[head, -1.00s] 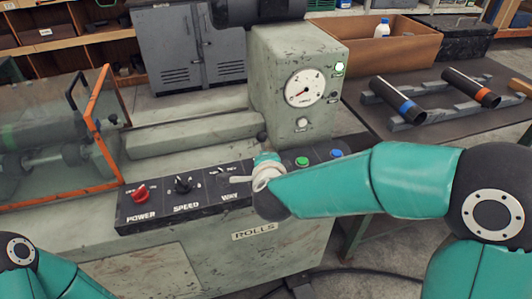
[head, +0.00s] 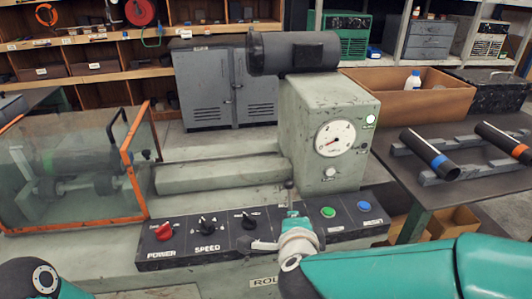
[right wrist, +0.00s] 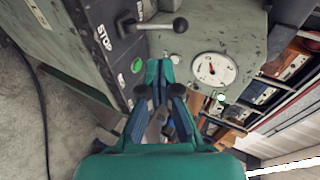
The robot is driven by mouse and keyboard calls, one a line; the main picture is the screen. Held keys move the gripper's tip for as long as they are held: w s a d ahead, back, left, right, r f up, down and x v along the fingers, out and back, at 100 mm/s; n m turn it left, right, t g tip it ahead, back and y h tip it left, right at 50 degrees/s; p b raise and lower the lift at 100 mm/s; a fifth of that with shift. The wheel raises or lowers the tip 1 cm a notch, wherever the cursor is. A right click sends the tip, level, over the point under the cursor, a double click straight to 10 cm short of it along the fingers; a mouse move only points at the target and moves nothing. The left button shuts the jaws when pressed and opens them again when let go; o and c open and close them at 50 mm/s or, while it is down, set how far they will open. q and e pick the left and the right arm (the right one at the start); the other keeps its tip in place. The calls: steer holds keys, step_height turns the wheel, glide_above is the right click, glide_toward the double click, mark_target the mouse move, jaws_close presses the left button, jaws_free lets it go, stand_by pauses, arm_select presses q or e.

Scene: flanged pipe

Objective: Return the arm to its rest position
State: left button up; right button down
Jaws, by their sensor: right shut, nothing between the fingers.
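My right arm comes in from the lower right in the head view. Its gripper (head: 293,222) is in front of the machine's control panel (head: 186,256), between the dark knobs and the green button (head: 328,212). In the right wrist view the gripper (right wrist: 158,72) is shut with nothing in it. A black-knobbed lever (right wrist: 165,25) and the dial gauge (right wrist: 213,70) lie beyond it there. My left arm shows only as a link at the lower left of the head view; its gripper is out of view.
A clear guard with an orange frame (head: 138,163) stands at left. A motor (head: 293,52) sits on the gauge housing (head: 330,100), whose green lamp (head: 370,119) is lit. At right, pipes (head: 430,152) rest on grey supports on a dark table, by a cardboard box (head: 405,95).

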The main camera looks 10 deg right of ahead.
steer(key=s+d+f+n+g+p, duration=0.1)
steer(key=d+f+g, duration=0.15)
steer(key=f, duration=0.45)
steer(key=s+d+f+g+h+p, duration=0.1)
steer(key=d+f, duration=0.3)
steer(key=f, duration=0.2)
steer(key=s+d+f+n+g+p, duration=0.1)
steer(key=d+f+g+p, duration=0.1)
steer(key=d+f, duration=0.35)
steer(key=s+a+f+n+g+y, duration=0.4)
steer(key=s+f, duration=0.3)
steer(key=f, duration=0.4)
steer(key=s+a+f+n+g+y, duration=0.2)
steer(key=s+a+f+n+y, duration=0.1)
steer(key=s+a+n, duration=0.5)
steer(key=s+n+p, duration=0.1)
steer(key=s+n, duration=0.1)
steer(key=shift+s+f+n, duration=0.2)
steer(key=shift+s+n, duration=0.1)
steer(key=shift+n, duration=0.1)
